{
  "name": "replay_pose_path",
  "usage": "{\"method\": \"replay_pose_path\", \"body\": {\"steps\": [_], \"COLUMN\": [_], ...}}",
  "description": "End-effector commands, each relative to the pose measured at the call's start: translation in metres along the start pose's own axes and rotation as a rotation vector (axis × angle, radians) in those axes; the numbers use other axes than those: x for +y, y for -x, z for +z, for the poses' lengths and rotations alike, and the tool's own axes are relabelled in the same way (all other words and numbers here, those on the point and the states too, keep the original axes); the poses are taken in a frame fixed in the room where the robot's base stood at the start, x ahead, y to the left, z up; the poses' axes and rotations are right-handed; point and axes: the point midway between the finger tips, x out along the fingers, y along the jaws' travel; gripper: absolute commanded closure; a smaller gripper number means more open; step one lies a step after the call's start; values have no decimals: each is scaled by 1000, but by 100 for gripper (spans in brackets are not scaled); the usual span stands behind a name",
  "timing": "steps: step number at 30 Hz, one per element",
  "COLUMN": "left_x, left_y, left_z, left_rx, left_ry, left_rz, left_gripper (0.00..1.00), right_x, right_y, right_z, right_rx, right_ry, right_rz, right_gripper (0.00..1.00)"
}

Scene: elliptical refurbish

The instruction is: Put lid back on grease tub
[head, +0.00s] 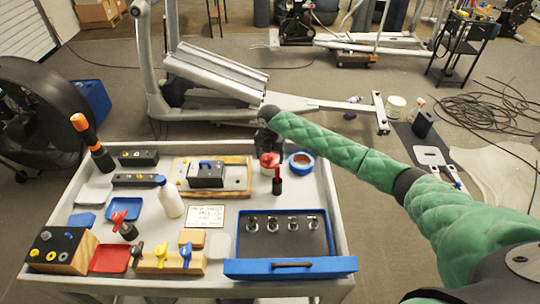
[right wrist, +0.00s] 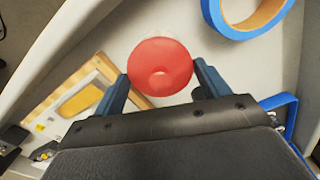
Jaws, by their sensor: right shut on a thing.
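A round red lid (right wrist: 160,62) with a small raised centre shows between the two fingers of my right gripper (right wrist: 161,78) in the right wrist view. The fingers touch it on opposite sides, and the gripper is shut on it. In the head view the red lid (head: 269,158) is at the back right of the cart top, with my right gripper (head: 266,146) just behind it. My left gripper is not in view.
A blue tape roll (head: 302,162) lies just right of the lid. A red-handled black tool (head: 278,181) stands in front. A wooden board with a black block (head: 206,175) is to the left. A dark blue-edged tray (head: 290,267) fills the front right. A white bottle (head: 170,198) stands mid-cart.

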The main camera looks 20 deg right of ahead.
Motion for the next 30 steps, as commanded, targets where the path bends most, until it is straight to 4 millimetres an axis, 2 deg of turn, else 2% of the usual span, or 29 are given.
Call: {"method": "replay_pose_path", "body": {"steps": [8, 9, 12, 13, 23, 30], "left_x": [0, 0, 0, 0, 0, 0], "left_y": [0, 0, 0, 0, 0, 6], "left_z": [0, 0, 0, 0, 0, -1], "left_rx": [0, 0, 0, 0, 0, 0], "left_ry": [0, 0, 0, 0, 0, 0], "left_rz": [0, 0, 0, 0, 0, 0], "left_gripper": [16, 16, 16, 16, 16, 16], "right_x": [0, 0, 0, 0, 0, 0], "right_y": [0, 0, 0, 0, 0, 8], "right_z": [0, 0, 0, 0, 0, 0], "right_rx": [0, 0, 0, 0, 0, 0], "right_ry": [0, 0, 0, 0, 0, 0], "right_rz": [0, 0, 0, 0, 0, 0], "right_gripper": [47, 23, 4, 0, 0, 0]}}
